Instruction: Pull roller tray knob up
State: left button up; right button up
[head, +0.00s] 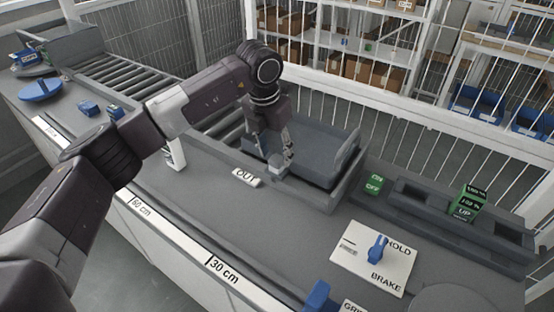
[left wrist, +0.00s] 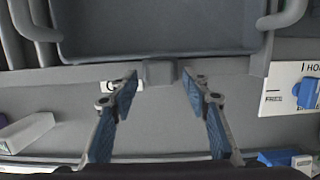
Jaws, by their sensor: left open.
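The grey tray (head: 312,150) sits at the end of the roller track, in the middle of the head view. In the left wrist view the tray (left wrist: 160,32) fills the top. A small grey block, apparently the knob (left wrist: 159,73), juts from the middle of its near edge. My right gripper is not in view.
An OUT label (head: 246,177) lies left of the gripper. A HOLD/BRAKE plate (head: 350,262) with a blue lever (head: 377,248) is at the right front. Rollers (head: 130,75) run back left. The near counter surface is mostly clear.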

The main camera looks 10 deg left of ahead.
pick_arm(q)
notch_tip(320, 180, up, 7)
jog(key=s+p, duration=0.1)
jog(key=p, duration=0.2)
jog(key=shift+s+a, duration=0.2)
jog(key=shift+a, duration=0.05)
